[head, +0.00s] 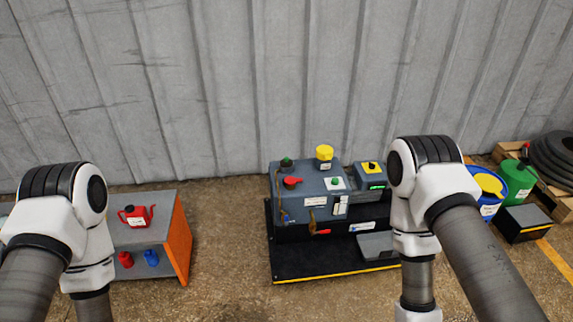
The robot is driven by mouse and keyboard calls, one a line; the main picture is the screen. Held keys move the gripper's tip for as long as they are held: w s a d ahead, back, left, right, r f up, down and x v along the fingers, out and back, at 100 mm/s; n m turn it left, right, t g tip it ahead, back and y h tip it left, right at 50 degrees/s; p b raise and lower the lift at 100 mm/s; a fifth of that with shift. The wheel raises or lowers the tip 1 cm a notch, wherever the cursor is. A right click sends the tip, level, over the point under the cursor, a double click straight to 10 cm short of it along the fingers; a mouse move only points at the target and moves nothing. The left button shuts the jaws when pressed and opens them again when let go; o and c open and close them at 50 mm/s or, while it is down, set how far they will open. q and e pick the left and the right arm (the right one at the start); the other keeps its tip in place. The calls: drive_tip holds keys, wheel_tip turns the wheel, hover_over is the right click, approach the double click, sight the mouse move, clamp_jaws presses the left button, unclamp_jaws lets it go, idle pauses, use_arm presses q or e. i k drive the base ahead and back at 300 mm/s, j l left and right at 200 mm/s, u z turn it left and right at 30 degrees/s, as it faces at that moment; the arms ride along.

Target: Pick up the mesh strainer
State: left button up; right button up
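I cannot make out a mesh strainer in the head view. A yellow object lies in the mouth of a blue drum (487,190) at the right, but I cannot tell what it is. Both of my arms show, one at the left and one at the right, with their forearms pointing down. My left and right grippers are outside the picture, below its bottom edge. My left arm covers part of the grey and orange cabinet. My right arm covers the right end of the machine's black base.
A grey machine (310,207) with knobs stands on a black base (330,274) by the wall. A cabinet (183,239) at left holds a red can (137,216) and small bottles. A green drum (517,181), a black box (524,223) and tires (557,160) stand right. Floor between cabinet and machine is clear.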

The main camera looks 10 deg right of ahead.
sight(285, 162)
drive_tip(key=u, duration=1.65)
drive_tip(key=z, duration=1.9)
drive_tip(key=i+z, duration=0.2)
drive_tip(key=i, duration=0.45)
drive_tip(key=i+z, duration=0.2)
drive_tip(key=i, duration=0.5)
drive_tip(key=i+j+z, duration=0.2)
drive_tip(key=i, duration=0.45)
